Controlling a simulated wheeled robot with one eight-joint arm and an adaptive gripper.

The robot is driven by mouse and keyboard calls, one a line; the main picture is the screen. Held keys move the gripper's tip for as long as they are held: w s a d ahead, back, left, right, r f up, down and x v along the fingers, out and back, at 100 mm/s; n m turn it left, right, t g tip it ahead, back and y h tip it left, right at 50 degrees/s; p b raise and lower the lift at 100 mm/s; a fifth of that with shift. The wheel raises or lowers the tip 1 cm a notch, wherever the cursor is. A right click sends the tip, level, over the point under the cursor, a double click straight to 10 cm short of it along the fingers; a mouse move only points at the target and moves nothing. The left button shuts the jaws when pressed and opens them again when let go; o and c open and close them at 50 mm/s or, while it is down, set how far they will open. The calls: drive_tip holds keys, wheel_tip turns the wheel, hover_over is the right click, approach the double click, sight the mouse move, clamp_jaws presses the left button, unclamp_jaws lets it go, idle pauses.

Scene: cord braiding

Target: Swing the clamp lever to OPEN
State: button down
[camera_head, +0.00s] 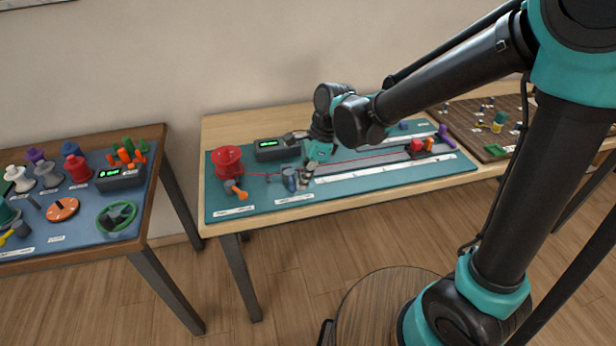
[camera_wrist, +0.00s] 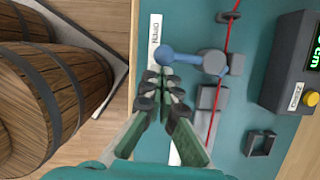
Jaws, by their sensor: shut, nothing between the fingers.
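The clamp lever (camera_wrist: 186,57) is a blue bar with a round knob, running left from a grey pivot in the wrist view. Its knob lies beside the lower end of a white label (camera_wrist: 155,28) that appears to read OPEN. The blue clamp part (camera_head: 289,180) also shows small in the head view, near the mat's front edge. My gripper (camera_wrist: 162,76) is shut and empty, its fingertips just below the knob in the wrist view. I cannot tell whether they touch it. In the head view, my gripper (camera_head: 308,172) is just right of the clamp.
A red cord (camera_wrist: 226,60) passes by the pivot. The red spool (camera_head: 228,160) stands at the left of the teal mat (camera_head: 390,180). A dark display box (camera_head: 277,149) stands behind the clamp. A side table (camera_head: 152,170) with spools is at the left.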

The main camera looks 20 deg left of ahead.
sight(292, 189)
drive_tip(key=s+a+m, duration=0.1)
drive_tip(key=m, duration=0.1)
drive_tip(key=shift+s+a+m+t, duration=0.1)
drive_tip(key=shift+s+m+t, duration=0.1)
drive_tip(key=shift+m+t, duration=0.15)
drive_tip(key=shift+s+a, duration=0.35)
drive_tip(key=shift+a, duration=0.3)
drive_tip(key=shift+s+a, duration=0.1)
